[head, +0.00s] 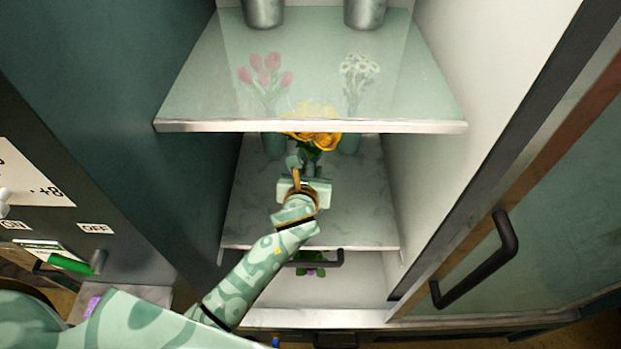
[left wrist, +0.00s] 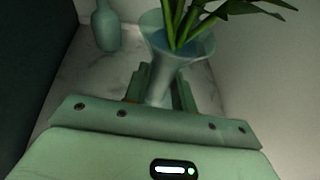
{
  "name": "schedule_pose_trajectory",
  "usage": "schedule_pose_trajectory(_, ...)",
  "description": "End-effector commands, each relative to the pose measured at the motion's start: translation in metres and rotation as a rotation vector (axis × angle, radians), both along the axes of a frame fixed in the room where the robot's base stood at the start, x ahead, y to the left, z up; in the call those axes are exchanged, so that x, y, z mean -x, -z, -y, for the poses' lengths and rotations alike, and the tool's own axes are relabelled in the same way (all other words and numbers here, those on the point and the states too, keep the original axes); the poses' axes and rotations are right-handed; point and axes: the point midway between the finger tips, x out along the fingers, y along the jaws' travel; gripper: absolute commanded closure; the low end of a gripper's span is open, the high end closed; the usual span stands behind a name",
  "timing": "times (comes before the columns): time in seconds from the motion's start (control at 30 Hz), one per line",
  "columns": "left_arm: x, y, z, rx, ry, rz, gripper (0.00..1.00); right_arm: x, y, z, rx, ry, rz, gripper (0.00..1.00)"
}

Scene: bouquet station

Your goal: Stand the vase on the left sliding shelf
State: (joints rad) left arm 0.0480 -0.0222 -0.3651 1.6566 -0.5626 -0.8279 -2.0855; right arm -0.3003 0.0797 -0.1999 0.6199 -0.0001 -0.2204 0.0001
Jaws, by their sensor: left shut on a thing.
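My left gripper (head: 308,178) reaches into the open cabinet, under the glass upper shelf. It is shut on a pale green flared vase (left wrist: 163,62), which holds green stems. In the head view yellow-orange flowers (head: 318,140) show above the gripper, and the vase is mostly hidden. The vase looks upright between the fingers in the left wrist view. It is over the marble shelf (head: 355,215); I cannot tell whether its base touches it. My right gripper is not in view.
Pink tulips (head: 266,75) and white daisies (head: 357,72) show through the glass shelf (head: 200,100). A second vase (left wrist: 106,28) stands left of the held one in the wrist view. Metal buckets (head: 263,12) stand above. Cabinet walls flank both sides; the marble shelf's front is clear.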

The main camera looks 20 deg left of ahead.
Motion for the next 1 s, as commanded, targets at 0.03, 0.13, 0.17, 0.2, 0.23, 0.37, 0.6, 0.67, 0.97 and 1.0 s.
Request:
schedule_pose_trajectory(0.03, -0.003, -0.002, 0.000, 0.002, 0.000, 0.004, 1.00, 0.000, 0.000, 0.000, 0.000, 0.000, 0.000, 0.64)
schedule_pose_trajectory(0.13, -0.011, -0.002, -0.001, 0.002, -0.001, 0.005, 1.00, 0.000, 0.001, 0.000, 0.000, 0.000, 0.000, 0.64)
schedule_pose_trajectory(0.17, -0.014, -0.002, -0.002, 0.002, -0.001, 0.005, 1.00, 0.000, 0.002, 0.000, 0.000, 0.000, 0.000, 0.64)
schedule_pose_trajectory(0.2, -0.012, 0.008, -0.002, 0.003, -0.001, 0.001, 1.00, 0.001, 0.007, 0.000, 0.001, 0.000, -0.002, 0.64)
schedule_pose_trajectory(0.23, -0.012, 0.014, -0.001, 0.003, -0.001, 0.000, 1.00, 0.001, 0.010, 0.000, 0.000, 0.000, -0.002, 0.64)
schedule_pose_trajectory(0.37, -0.011, 0.034, -0.001, 0.003, -0.001, 0.000, 1.00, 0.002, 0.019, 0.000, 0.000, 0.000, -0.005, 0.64)
schedule_pose_trajectory(0.6, -0.012, 0.033, -0.001, 0.002, 0.000, 0.004, 1.00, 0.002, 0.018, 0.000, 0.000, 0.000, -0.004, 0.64)
schedule_pose_trajectory(0.67, -0.012, 0.033, -0.002, 0.002, 0.000, 0.004, 1.00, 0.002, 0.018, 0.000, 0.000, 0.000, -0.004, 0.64)
schedule_pose_trajectory(0.97, -0.011, 0.037, -0.002, 0.001, 0.000, 0.000, 0.52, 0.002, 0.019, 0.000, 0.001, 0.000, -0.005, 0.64)
schedule_pose_trajectory(1.0, -0.011, 0.037, -0.002, 0.001, 0.000, 0.000, 0.52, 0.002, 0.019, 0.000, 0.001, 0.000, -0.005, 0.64)
